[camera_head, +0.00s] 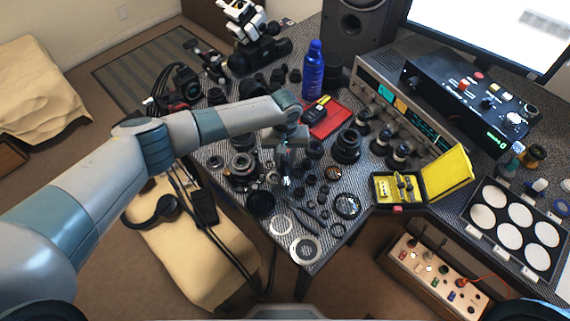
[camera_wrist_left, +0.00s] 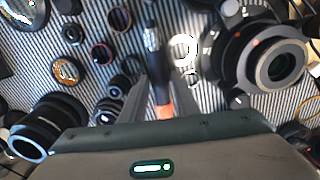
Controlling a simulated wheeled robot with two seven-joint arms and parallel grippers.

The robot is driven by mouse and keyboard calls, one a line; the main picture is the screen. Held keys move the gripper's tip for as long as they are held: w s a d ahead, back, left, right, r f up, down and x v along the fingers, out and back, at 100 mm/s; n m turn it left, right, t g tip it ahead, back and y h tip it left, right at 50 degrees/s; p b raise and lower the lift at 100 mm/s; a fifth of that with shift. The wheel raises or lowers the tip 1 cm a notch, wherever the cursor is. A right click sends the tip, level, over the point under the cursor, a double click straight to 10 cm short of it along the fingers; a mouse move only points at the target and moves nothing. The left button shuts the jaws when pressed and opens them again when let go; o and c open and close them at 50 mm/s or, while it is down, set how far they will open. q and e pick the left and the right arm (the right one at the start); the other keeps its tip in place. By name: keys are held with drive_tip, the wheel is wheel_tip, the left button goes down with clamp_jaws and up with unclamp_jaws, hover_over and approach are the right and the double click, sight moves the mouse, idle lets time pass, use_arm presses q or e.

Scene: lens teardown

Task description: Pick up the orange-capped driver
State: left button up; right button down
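The orange-capped driver shows in the left wrist view, with a bright metal part (camera_wrist_left: 151,38), a dark handle and an orange cap (camera_wrist_left: 165,111) near my palm. My left gripper (camera_wrist_left: 158,84) has its two grey fingers on either side of the handle; they look apart, and I cannot tell whether they touch it. In the head view my left gripper (camera_head: 285,178) points down over the small parts near the table's front corner, and the driver is mostly hidden there. My right gripper is not in view.
Lens barrels and rings crowd the striped mat around the gripper, including a large lens (camera_wrist_left: 274,64) close on the right in the wrist view. A blue bottle (camera_head: 313,72), a red tray (camera_head: 335,122) and a yellow case (camera_head: 447,174) stand farther off.

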sight(285, 162)
use_arm(q)
drive_tip(key=shift+c, duration=0.7)
clamp_jaws()
drive_tip(key=shift+r, duration=0.15)
drive_tip(key=shift+r+b, duration=0.3)
drive_tip(key=shift+r, duration=0.25)
wheel_tip(285, 162, up, 2)
drive_tip(key=shift+r+b, duration=0.2)
drive_tip(key=shift+b, duration=0.3)
drive_tip(key=s+d+r+b, duration=0.2)
drive_tip(key=s+d+r, duration=0.5)
drive_tip(key=d, duration=0.2)
drive_tip(key=shift+s+r+b, duration=0.15)
drive_tip(key=shift+s+b, duration=0.1)
drive_tip(key=shift+b, duration=0.15)
